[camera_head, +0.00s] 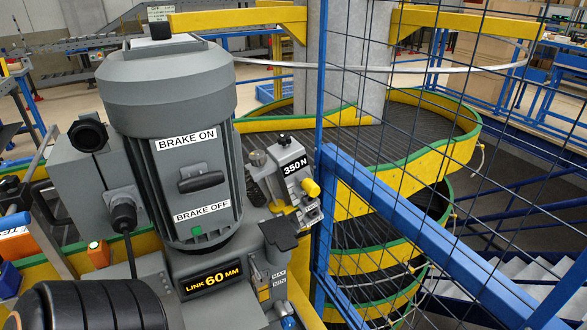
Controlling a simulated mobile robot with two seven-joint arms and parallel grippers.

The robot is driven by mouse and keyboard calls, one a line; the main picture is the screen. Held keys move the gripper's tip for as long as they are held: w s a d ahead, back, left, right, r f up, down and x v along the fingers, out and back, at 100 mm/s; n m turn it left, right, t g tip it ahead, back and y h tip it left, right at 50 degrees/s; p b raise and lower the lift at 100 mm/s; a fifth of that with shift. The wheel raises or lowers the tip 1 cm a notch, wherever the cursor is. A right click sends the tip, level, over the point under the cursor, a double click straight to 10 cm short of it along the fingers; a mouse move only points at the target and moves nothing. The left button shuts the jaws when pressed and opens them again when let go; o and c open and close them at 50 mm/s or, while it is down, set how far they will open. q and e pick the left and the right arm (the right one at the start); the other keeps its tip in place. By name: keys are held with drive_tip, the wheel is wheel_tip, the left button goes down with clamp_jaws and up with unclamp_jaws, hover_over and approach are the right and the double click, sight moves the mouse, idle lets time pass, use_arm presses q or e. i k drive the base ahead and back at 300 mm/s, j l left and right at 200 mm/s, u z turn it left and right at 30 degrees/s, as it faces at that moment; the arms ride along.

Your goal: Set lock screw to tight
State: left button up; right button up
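No part in the camera_head view carries a readable lock screw label. A yellow knob (312,188) sticks out of the small grey unit marked 350 N (292,168), right of the big motor. A black winged knob (279,236) stands on the housing below it, beside the LINK 60 MM plate (212,280). I cannot tell which of these is the lock screw, nor whether it is tight or loose. Neither of my grippers can be made out in this view.
The large grey motor (170,85) bears BRAKE ON and BRAKE OFF labels around a dark handle (201,180). A blue-framed mesh guard (400,215) stands close on the right, before the yellow-green spiral conveyor (455,155). A black ribbed part (90,305) fills the lower left.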

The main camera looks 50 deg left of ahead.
sight(284, 141)
drive_tip(key=k+u, duration=0.1)
drive_tip(key=u, duration=1.4)
drive_tip(key=k+j+u, duration=0.15)
